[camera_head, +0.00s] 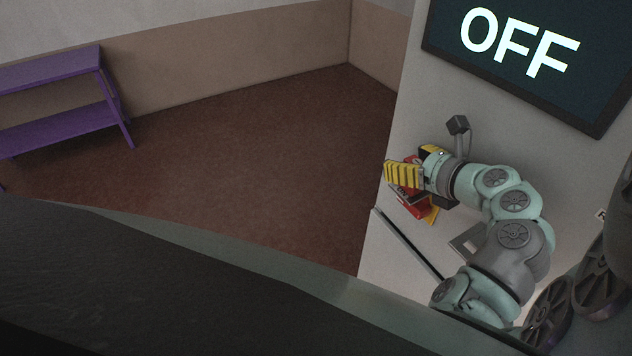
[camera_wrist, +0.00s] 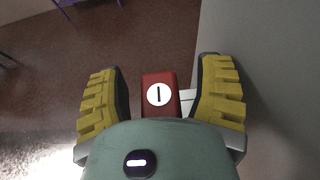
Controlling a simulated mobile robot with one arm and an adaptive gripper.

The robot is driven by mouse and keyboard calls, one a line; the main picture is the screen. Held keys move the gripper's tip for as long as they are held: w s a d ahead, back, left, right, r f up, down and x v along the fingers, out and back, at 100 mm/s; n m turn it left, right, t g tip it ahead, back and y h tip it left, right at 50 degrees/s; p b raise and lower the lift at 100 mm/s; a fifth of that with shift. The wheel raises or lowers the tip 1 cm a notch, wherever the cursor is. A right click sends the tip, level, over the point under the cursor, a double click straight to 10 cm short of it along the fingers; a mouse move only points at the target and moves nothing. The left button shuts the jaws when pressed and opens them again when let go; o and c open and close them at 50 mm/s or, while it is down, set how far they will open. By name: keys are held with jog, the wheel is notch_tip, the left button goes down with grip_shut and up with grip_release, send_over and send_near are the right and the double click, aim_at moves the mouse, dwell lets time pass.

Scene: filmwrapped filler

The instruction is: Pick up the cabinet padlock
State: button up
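A red block with a round white label bearing a dark upright stroke (camera_wrist: 158,95) lies between my gripper's fingers in the wrist view. It may be the cabinet padlock, but no shackle shows clearly. My gripper (camera_wrist: 161,98) has two yellow ribbed fingers spread wide, one on each side of the red block, with a visible gap on both sides. In the head view my gripper (camera_head: 403,174) is beside the pale cabinet, and a red and yellow item (camera_head: 415,207) shows just below it, partly hidden by the gripper.
The pale cabinet (camera_head: 385,265) carries a dark screen reading OFF (camera_head: 545,55) above my arm. A purple bench (camera_head: 60,100) stands far left. The brown floor (camera_head: 250,160) between is clear.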

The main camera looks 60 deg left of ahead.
grip_shut()
dwell(0.3)
jog(key=shift+r, duration=0.1)
